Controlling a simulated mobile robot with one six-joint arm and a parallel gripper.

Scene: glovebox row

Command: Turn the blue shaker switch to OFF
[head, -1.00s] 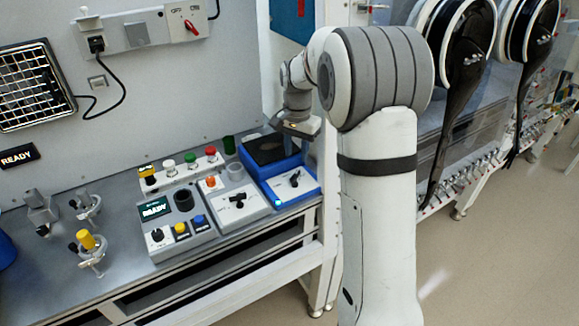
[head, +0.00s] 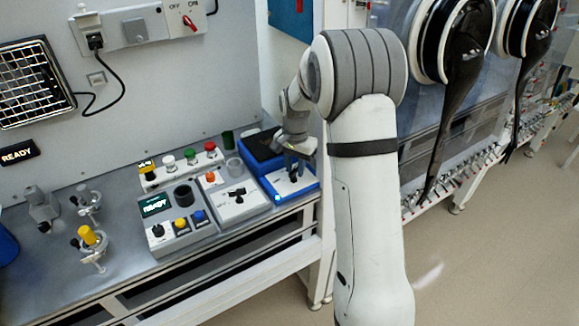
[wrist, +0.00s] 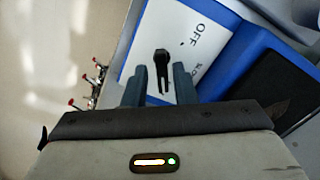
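The blue shaker (head: 268,182) stands at the right end of the bench, with a dark top plate and a white front panel. Its black switch (wrist: 161,60) shows in the wrist view on the white panel (wrist: 200,20). The label OFF is printed to the right of the switch, with another, partly hidden label below it. My gripper (wrist: 158,74) is open, one finger on each side of the switch; I cannot tell whether either finger touches it. In the head view my gripper (head: 295,160) is low over the panel and hides part of it.
Left of the shaker is a grey box with a black handle (head: 236,193), then a device with a READY screen (head: 155,206). A dark green cup (head: 228,142) stands behind. Clamps stand further left. The bench's front edge is close to the shaker.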

